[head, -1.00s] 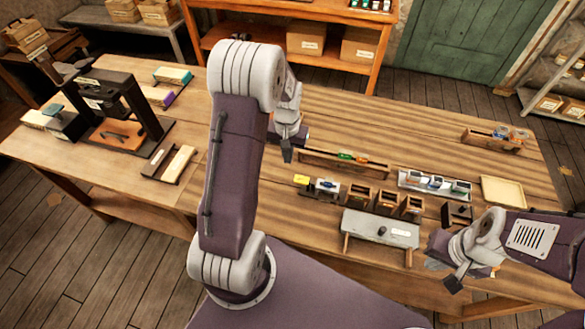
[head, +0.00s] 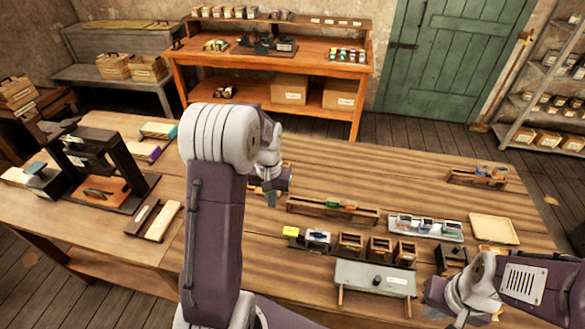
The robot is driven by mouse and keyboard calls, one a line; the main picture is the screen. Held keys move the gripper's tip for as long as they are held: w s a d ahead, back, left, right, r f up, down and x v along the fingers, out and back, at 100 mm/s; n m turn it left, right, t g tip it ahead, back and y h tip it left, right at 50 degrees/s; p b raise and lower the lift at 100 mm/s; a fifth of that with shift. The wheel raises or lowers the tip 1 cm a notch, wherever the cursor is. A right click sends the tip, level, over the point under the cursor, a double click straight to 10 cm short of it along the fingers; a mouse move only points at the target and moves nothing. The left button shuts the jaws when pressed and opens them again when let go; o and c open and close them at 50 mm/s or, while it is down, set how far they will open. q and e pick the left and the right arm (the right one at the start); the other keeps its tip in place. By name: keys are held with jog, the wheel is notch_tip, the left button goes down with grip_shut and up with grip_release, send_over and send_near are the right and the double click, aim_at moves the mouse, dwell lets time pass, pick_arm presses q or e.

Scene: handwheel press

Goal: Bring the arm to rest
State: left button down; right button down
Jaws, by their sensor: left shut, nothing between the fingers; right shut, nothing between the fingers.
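My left arm rises in the middle of the head view and bends over the table. Its gripper (head: 271,192) points down above the tabletop, shut and empty, left of the long wooden rack (head: 332,211). My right gripper (head: 447,317) is at the lower right, low by the front edge and right of the small grey bench (head: 375,279). It is shut and empty. The dark press (head: 104,168) stands on the left part of the table, clear of both grippers.
A row of small wooden boxes (head: 379,246), a tray of small items (head: 425,228) and a pale empty tray (head: 494,229) stand on the right half. The table's middle back (head: 370,170) is bare. An orange workbench (head: 240,58) and a green door (head: 455,60) are behind.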

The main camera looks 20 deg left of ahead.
pick_arm(q)
jog(key=s+d+r+m+b, duration=0.2)
jog(key=s+d, duration=0.2)
jog(key=d, duration=0.5)
jog(key=s+d+f+t, duration=0.1)
jog(key=s+d+f, duration=0.1)
jog(key=s, duration=0.7)
jog(key=shift+d+f, duration=0.2)
jog(key=shift+f, duration=0.65)
jog(key=shift+s, duration=0.1)
